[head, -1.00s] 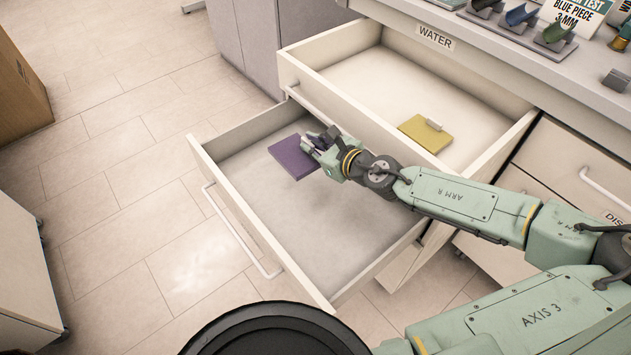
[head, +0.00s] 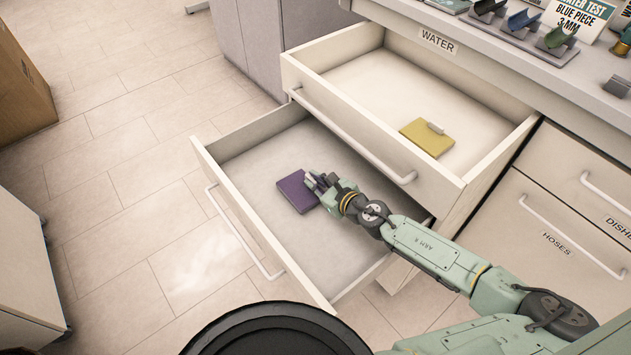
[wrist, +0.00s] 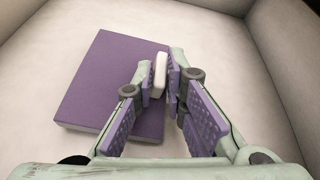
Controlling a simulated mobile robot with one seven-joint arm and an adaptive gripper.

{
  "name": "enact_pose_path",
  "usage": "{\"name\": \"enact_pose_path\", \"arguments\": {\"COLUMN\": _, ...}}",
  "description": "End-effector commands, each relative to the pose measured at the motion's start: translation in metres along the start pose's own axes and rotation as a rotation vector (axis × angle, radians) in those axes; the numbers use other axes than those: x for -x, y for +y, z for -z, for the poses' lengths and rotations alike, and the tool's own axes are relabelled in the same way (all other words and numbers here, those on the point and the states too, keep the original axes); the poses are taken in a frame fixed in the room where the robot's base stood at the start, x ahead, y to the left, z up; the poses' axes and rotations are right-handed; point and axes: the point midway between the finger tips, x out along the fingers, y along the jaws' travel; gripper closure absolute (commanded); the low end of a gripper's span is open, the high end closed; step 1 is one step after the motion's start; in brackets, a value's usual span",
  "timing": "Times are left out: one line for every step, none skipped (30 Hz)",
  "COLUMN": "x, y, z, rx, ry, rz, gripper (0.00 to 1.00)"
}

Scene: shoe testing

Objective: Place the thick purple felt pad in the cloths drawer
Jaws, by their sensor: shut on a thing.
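The purple felt pad (head: 296,191) is a flat square block inside the lower open drawer (head: 232,238), whose label does not show. It also shows in the wrist view (wrist: 112,78), with a small white grip block (wrist: 160,74) on its right side. My gripper (head: 316,184) reaches down into this drawer at the pad's right edge. In the wrist view the fingers (wrist: 163,80) are shut on the white grip. The pad is low over the drawer floor; I cannot tell whether it touches it.
A closed drawer labelled HOSES (head: 557,243) is at the right. The lower drawer's floor is otherwise clear.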

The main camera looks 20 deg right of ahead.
Motion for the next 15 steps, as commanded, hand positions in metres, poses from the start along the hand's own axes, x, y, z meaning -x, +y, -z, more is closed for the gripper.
{"name": "enact_pose_path", "arguments": {"x": 0.0001, "y": 0.0000, "z": -0.0003, "rx": 0.000, "ry": 0.000, "rz": 0.000, "gripper": 1.00}}
{"name": "enact_pose_path", "arguments": {"x": 0.0001, "y": 0.0000, "z": -0.0003, "rx": 0.000, "ry": 0.000, "rz": 0.000, "gripper": 1.00}}
{"name": "enact_pose_path", "arguments": {"x": 0.0000, "y": 0.0001, "z": 0.0000, "rx": 0.000, "ry": 0.000, "rz": 0.000, "gripper": 1.00}}
{"name": "enact_pose_path", "arguments": {"x": -0.0004, "y": 0.0003, "z": 0.0008, "rx": 0.000, "ry": 0.000, "rz": 0.000, "gripper": 1.00}}
{"name": "enact_pose_path", "arguments": {"x": -0.0009, "y": 0.0005, "z": 0.0019, "rx": 0.000, "ry": 0.000, "rz": 0.000, "gripper": 1.00}}
{"name": "enact_pose_path", "arguments": {"x": -0.0015, "y": 0.0009, "z": 0.0034, "rx": 0.000, "ry": 0.000, "rz": 0.000, "gripper": 1.00}}
{"name": "enact_pose_path", "arguments": {"x": -0.0013, "y": 0.0008, "z": 0.0031, "rx": 0.000, "ry": 0.000, "rz": 0.000, "gripper": 0.87}}
{"name": "enact_pose_path", "arguments": {"x": -0.0009, "y": 0.0006, "z": 0.0021, "rx": 0.000, "ry": 0.000, "rz": 0.000, "gripper": 0.85}}
{"name": "enact_pose_path", "arguments": {"x": -0.0008, "y": 0.0005, "z": 0.0020, "rx": -0.001, "ry": 0.000, "rz": 0.000, "gripper": 0.82}}
{"name": "enact_pose_path", "arguments": {"x": -0.0009, "y": 0.0006, "z": 0.0020, "rx": 0.000, "ry": 0.000, "rz": 0.000, "gripper": 0.80}}
{"name": "enact_pose_path", "arguments": {"x": -0.0008, "y": 0.0005, "z": 0.0020, "rx": -0.001, "ry": 0.000, "rz": 0.000, "gripper": 0.79}}
{"name": "enact_pose_path", "arguments": {"x": -0.0008, "y": 0.0005, "z": 0.0019, "rx": -0.001, "ry": 0.000, "rz": 0.000, "gripper": 0.76}}
{"name": "enact_pose_path", "arguments": {"x": -0.0008, "y": 0.0005, "z": 0.0019, "rx": -0.001, "ry": 0.000, "rz": 0.000, "gripper": 0.74}}
{"name": "enact_pose_path", "arguments": {"x": -0.0008, "y": 0.0005, "z": 0.0019, "rx": -0.001, "ry": 0.000, "rz": 0.000, "gripper": 0.72}}
{"name": "enact_pose_path", "arguments": {"x": -0.0008, "y": 0.0005, "z": 0.0019, "rx": -0.001, "ry": 0.000, "rz": 0.000, "gripper": 0.69}}
